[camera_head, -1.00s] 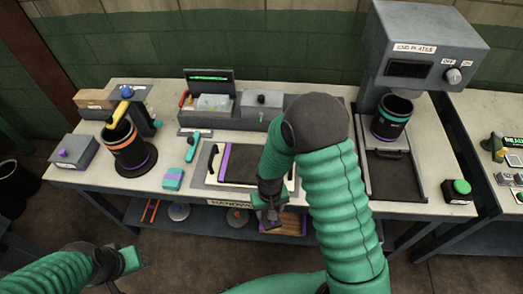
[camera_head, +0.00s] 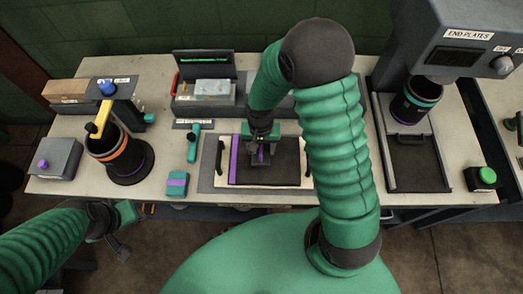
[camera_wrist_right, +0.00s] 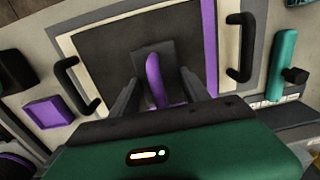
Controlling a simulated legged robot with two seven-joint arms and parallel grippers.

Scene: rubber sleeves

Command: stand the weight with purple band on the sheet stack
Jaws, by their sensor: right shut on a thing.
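My right gripper (camera_head: 261,154) is over the sheet stack (camera_head: 284,170), a dark rectangle with a purple strip along its left edge in the head view. It is shut on a grey weight with a purple band (camera_wrist_right: 153,72), seen between its fingers in the right wrist view. The weight is over the stack's dark top (camera_wrist_right: 105,60); whether it touches cannot be told. In the head view the gripper mostly hides the weight. My left gripper (camera_head: 122,240) is low at the left, off the table's front edge; its jaws are unclear.
Black handles (camera_head: 219,158) flank the stack. A teal block with purple band (camera_head: 177,184) and a teal tool (camera_head: 193,143) lie to its left. A black cylinder on a stand (camera_head: 112,150) is farther left. The end plates machine (camera_head: 455,50) stands right.

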